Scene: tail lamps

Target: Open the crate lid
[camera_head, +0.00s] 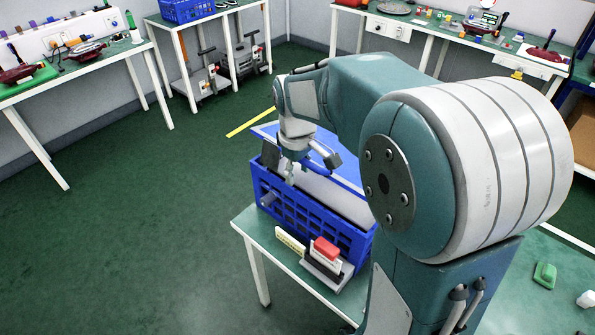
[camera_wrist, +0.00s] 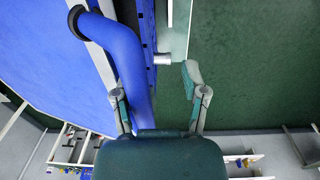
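The blue crate (camera_head: 306,212) with slotted sides stands on a green-topped table in the head view. Its blue lid (camera_head: 352,176) shows behind my gripper, with a pale strip between it and the crate's front wall; the lid seems raised, though my arm hides part of it. In the wrist view a broad blue panel (camera_wrist: 45,60), apparently the lid, fills the left side. A curved blue handle (camera_wrist: 128,55) stands out from it. My gripper (camera_wrist: 155,84) is open, with the handle between its fingers, nearer the left one. It also shows at the crate in the head view (camera_head: 305,166).
A small red-and-white device (camera_head: 325,258) and a yellowish label block (camera_head: 291,242) sit before the crate. A green block (camera_head: 545,274) lies at the table's right. Other workbenches line the walls. The green floor left of the crate is clear.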

